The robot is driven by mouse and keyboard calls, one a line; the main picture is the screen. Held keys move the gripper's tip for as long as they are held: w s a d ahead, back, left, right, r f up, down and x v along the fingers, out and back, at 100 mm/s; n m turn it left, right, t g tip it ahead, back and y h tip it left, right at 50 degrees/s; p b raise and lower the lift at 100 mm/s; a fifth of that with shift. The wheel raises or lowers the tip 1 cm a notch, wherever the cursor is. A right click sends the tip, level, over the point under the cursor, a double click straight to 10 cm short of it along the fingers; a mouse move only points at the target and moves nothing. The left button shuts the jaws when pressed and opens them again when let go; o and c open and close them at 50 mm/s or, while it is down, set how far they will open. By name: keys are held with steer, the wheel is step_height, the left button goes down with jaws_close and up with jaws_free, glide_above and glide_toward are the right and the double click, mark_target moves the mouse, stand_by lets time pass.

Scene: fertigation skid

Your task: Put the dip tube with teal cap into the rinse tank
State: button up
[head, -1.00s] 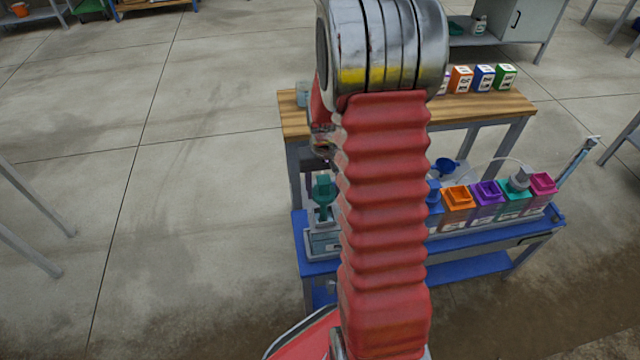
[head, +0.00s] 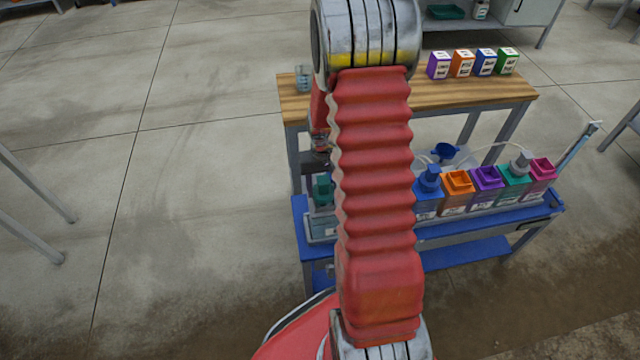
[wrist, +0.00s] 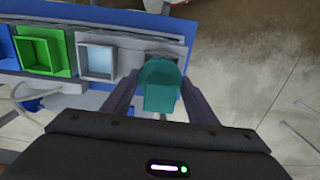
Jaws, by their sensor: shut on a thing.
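My gripper (wrist: 158,95) is shut on the teal cap (wrist: 160,85) of the dip tube, with one dark finger on each side. The tube below the cap is hidden in the wrist view. An open tank with a pale blue inside (wrist: 98,60), which looks like the rinse tank, sits just left of the cap. The cap overlaps a dark grey part at the rack's end. In the head view the teal cap (head: 322,188) shows above the left end of the blue bench; my arm hides much around it.
A green open tank (wrist: 45,50) stands left of the pale one. In the head view, orange (head: 457,185), purple (head: 487,182) and pink (head: 541,172) tanks line the blue bench (head: 460,230). A wooden table (head: 440,95) with small boxes stands behind.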

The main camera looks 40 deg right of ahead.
steer(key=shift+f, duration=0.65)
steer(key=o, duration=1.5)
step_height(320, 180, up, 14)
steer(key=shift+f, duration=0.15)
